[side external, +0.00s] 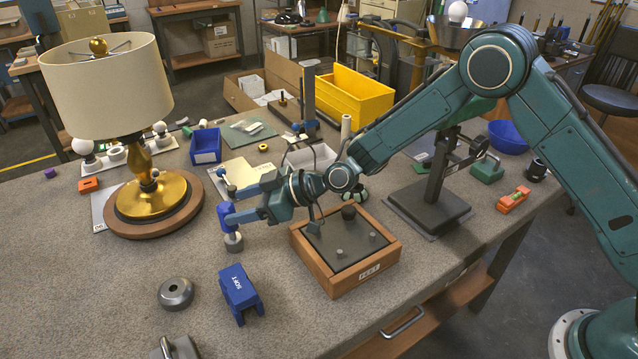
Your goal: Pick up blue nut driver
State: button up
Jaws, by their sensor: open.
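The blue nut driver (225,211) stands upright on the bench, to the left of the wooden tray. Its blue handle is near the top, and a grey round piece (234,242) is at its foot. My gripper (232,205) reaches in from the right, with its fingers pointing left at the handle. The jaws are open and the handle is at or between the fingertips. I cannot tell whether either finger touches it.
A wooden tray (385,262) with grey pegs lies under my wrist. A blue block marked SOFT (239,290) and a grey ring (176,293) lie in front. The lamp (150,192) stands to the left. A blue bin (206,146) is behind.

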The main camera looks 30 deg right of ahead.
aim_at(226, 210)
jog(key=shift+x, duration=2.2)
jog(key=shift+f, duration=0.1)
jog(key=c, duration=1.1)
